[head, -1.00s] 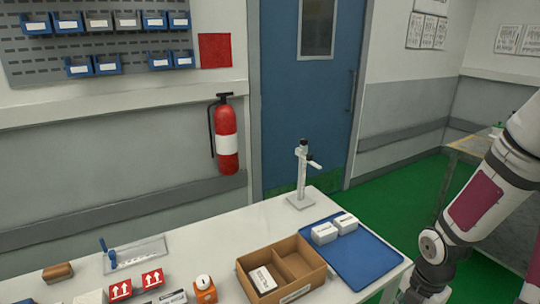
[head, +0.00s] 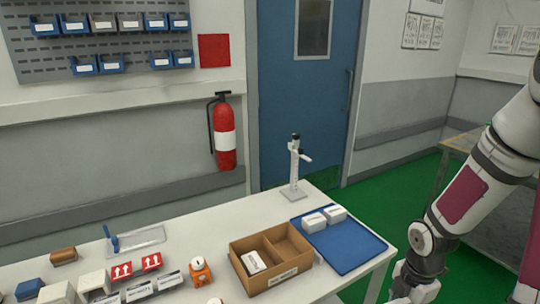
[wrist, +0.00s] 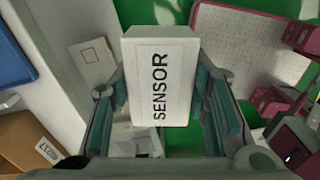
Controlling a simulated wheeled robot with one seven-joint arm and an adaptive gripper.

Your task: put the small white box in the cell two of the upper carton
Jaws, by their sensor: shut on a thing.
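In the wrist view my gripper (wrist: 160,108) is shut on a small white box (wrist: 160,75) marked SENSOR, with a finger on each side of it. The box is held above the floor beside the table. A brown open carton (head: 284,278) stands on the table in the head view. A divider splits it into two cells. A white box (head: 254,262) lies in its left cell; the right cell looks empty. The carton's corner also shows at lower left in the wrist view (wrist: 22,135). My gripper is outside the head view; only my arm shows, at the right.
Left of the carton are an orange device (head: 200,272) and several small boxes. A pink-edged surface (wrist: 250,50) shows at right in the wrist view.

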